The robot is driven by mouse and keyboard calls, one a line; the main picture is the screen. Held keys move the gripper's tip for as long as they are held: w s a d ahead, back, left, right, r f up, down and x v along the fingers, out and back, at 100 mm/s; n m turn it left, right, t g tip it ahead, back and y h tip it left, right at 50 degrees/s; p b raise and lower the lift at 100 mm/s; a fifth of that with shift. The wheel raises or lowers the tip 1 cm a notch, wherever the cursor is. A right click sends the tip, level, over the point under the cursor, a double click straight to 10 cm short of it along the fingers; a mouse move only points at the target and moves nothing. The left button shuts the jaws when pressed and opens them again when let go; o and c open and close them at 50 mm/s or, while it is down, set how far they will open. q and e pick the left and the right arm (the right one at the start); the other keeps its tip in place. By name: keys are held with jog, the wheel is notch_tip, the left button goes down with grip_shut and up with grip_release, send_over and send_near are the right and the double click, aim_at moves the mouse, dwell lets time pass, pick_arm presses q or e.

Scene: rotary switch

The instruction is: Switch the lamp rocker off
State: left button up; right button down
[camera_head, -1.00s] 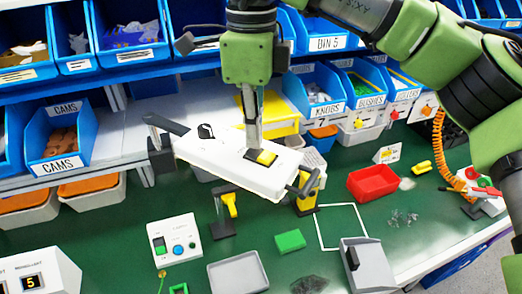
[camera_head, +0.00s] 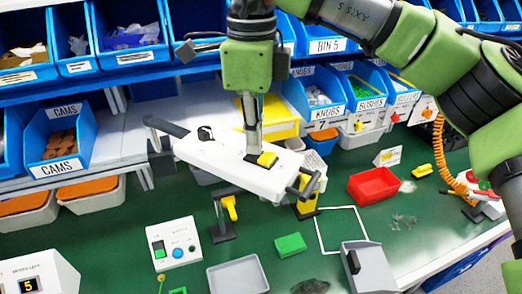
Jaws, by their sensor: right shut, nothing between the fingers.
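A long white panel (camera_head: 218,164) sits tilted above the green bench, held at its ends by dark clamps. A yellow rocker (camera_head: 266,159) in a dark frame is near its right end. A black rotary knob (camera_head: 205,133) is near its left end. My right gripper (camera_head: 252,152) comes down from above, shut and empty. Its fingertips are at the left side of the yellow rocker and hide part of its frame. I cannot tell whether they touch it or how far the rocker is tilted. My left gripper is not in view.
Blue parts bins (camera_head: 57,142) line the back. A white box with green and blue buttons (camera_head: 174,244), a grey tray (camera_head: 238,276), a green block (camera_head: 290,244) and a red bin (camera_head: 374,186) stand on the bench.

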jog(key=shift+r+p, duration=2.55)
jog(key=shift+r, duration=0.85)
